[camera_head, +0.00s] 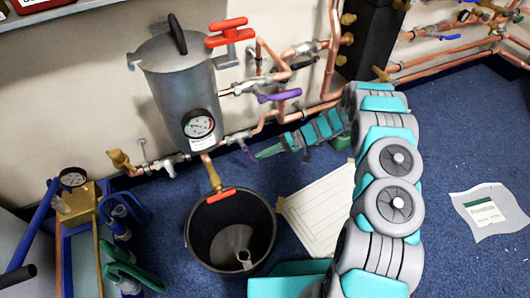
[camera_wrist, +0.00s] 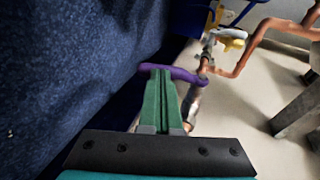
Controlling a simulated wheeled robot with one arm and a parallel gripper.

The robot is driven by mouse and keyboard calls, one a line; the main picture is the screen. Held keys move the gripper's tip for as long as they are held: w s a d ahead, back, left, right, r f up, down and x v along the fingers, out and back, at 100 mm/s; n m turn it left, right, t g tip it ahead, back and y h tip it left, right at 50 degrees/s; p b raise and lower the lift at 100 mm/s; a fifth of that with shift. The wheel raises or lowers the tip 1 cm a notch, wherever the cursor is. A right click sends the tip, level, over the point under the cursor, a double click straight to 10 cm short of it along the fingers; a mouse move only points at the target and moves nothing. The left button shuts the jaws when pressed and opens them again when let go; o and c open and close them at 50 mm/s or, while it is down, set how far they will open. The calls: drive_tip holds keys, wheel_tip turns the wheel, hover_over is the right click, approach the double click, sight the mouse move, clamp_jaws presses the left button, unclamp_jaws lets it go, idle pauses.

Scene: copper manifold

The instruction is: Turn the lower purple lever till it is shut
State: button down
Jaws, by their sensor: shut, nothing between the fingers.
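The lower purple lever (camera_head: 249,155) hangs off the low pipe to the right of the silver tank, partly hidden by my fingertips. In the wrist view the purple lever (camera_wrist: 172,73) sticks out across its pipe, from the valve toward the left. My gripper (camera_head: 259,154) reaches it from the right, its green fingers shut together and empty. In the wrist view the fingertips (camera_wrist: 160,72) lie right at the lever's middle; I cannot tell whether they touch it. Another purple lever (camera_head: 279,96) sits higher up on the pipes.
A silver tank (camera_head: 180,90) with a gauge and a red-handled valve (camera_head: 230,32) stands behind. Copper pipes (camera_head: 262,124) run close along the wall. A paper sheet (camera_head: 318,212) lies beside the bucket.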

sight(256, 161)
drive_tip(key=shift+s+a+f+y, duration=0.25)
drive_tip(key=shift+a+f+y, duration=0.15)
drive_tip(key=shift+a+f, duration=0.1)
drive_tip(key=shift+s+a+f+y, duration=0.2)
drive_tip(key=shift+a+f+y, duration=0.2)
drive_tip(key=shift+a+f, duration=0.1)
drive_tip(key=shift+a, duration=0.1)
idle(0.3)
drive_tip(key=shift+d+f+g, duration=0.1)
drive_tip(key=shift+d+g, duration=0.2)
drive_tip(key=f+v, duration=0.3)
drive_tip(key=v, duration=1)
drive_tip(key=shift+d+r, duration=0.25)
drive_tip(key=shift+d, duration=0.3)
